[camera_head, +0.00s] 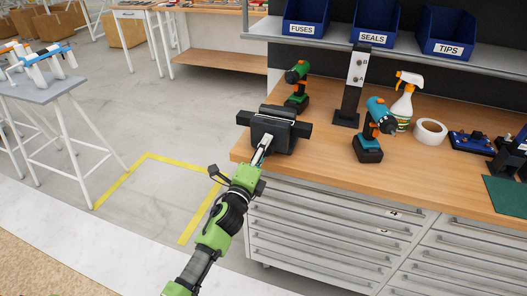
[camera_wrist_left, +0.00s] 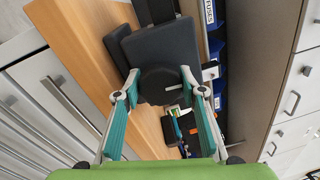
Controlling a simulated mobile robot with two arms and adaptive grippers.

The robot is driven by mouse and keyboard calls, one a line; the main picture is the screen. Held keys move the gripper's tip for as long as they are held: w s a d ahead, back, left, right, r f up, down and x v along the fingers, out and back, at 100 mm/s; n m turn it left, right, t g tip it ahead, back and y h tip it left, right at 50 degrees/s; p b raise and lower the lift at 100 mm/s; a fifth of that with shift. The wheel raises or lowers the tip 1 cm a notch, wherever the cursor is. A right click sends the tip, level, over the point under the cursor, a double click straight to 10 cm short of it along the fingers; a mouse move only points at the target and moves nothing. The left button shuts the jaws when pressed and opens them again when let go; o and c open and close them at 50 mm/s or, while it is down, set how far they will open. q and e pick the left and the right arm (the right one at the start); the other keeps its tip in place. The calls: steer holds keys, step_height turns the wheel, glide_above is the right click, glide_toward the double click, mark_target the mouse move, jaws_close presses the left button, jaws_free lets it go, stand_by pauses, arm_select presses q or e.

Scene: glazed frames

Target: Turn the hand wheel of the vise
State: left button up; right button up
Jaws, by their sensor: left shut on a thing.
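The dark vise (camera_head: 275,128) stands at the left front corner of the wooden workbench (camera_head: 330,150). In the left wrist view the vise body (camera_wrist_left: 146,44) fills the upper middle. Its dark, round hand wheel (camera_wrist_left: 162,82) faces the camera. My left gripper (camera_head: 262,150) reaches up to the front of the vise, and its fingers (camera_wrist_left: 161,90) are closed on the hand wheel, one on each side. In the head view the wheel is mostly hidden behind the gripper. My right gripper is in neither view.
A green drill (camera_head: 297,84) stands behind the vise. A teal drill (camera_head: 371,128), a spray bottle (camera_head: 404,100) and a tape roll (camera_head: 430,131) are to the right. Grey drawers (camera_head: 325,232) lie below the bench top. Clear floor (camera_head: 165,190) with yellow lines lies to the left.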

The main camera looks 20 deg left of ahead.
arm_select(q)
steer(key=n, duration=0.4)
steer(key=shift+r, duration=0.15)
steer(key=n+y, duration=0.1)
steer(key=n, duration=0.7)
steer(key=shift+r, duration=0.1)
steer(key=shift+n+y+p, duration=0.3)
steer(key=shift+n+p, duration=0.35)
steer(key=shift+n, duration=1.35)
steer(key=o, duration=1.1)
steer(key=shift+w+f, duration=0.15)
steer(key=shift+f, duration=0.1)
